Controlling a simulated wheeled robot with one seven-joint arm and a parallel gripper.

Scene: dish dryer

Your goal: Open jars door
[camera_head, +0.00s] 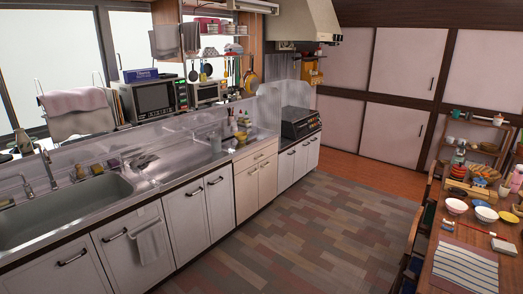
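I cannot tell which door is the jars door, and no door is marked as such. Shut white cabinet doors with dark handles run below the counter, among them one near the middle (187,221) and one at the far end (300,158). A shut beige cabinet (257,188) with a drawer on top stands between them. Large pale panel doors (408,62) in dark wood frames cover the back wall and look shut. What is behind these doors is hidden. My gripper is not in view.
A wooden floor (310,225) lies clear between the counter and the dining table (452,262) at right, which holds bowls and a striped mat. Chairs (413,240) stand at its left side. A sink (60,212), microwave (152,97) and black stove (300,122) line the counter.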

